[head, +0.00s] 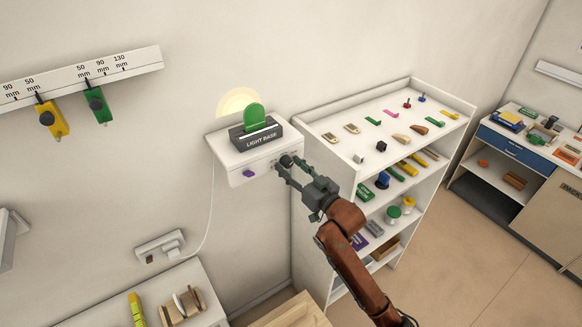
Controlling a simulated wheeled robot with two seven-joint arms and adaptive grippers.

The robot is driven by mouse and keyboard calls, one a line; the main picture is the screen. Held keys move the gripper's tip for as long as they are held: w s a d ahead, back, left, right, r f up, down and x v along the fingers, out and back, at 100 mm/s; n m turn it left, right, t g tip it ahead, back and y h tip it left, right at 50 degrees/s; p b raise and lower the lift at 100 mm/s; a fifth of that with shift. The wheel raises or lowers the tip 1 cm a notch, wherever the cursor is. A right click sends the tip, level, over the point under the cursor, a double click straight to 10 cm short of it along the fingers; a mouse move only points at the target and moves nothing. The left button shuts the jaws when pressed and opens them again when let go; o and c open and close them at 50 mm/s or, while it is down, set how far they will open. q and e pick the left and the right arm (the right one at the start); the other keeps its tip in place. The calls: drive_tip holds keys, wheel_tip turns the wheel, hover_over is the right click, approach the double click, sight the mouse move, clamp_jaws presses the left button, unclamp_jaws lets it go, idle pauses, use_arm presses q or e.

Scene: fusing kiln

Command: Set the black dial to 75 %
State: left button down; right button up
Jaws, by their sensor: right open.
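The black dial (286,160) is on the front face of a white wall-mounted box (228,166), below the sign reading "LIGHT BASE" (262,138). A purple knob or button (249,173) is on the same face, left of the dial. My right gripper (287,164) is open, its two fingers reaching to the dial from the lower right, one on each side of it. I cannot tell whether the fingers touch the dial. The scale marks near the dial are too small to read. My left gripper is not in view.
A green rounded panel (254,116) stands in the black base on the box, with a glow on the wall behind. A white shelf unit (402,106) with several small items stands close to the right of the box. A cord (212,215) runs down to a wall outlet (160,245).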

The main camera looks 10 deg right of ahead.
drive_tip(key=v, duration=1.2)
